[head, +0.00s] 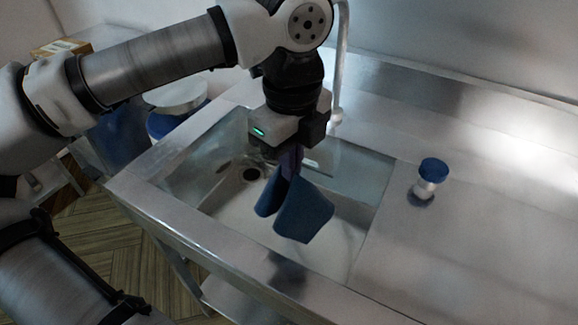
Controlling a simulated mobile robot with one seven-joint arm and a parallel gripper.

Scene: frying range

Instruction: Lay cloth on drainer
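A dark blue cloth (304,212) hangs folded from my gripper (291,160), its two flaps spread downward. My gripper points down over the sink basin (235,215) and is shut on the cloth's upper part. The fingertips are partly hidden by the gripper body and the cloth. The cloth hangs over the basin, apart from the drainer. The drainer (470,235) looks to be the flat metal surface to the right of the basin.
A tap (340,70) rises behind my gripper. White and blue round containers (175,100) stand left of the sink. The right surface is otherwise clear.

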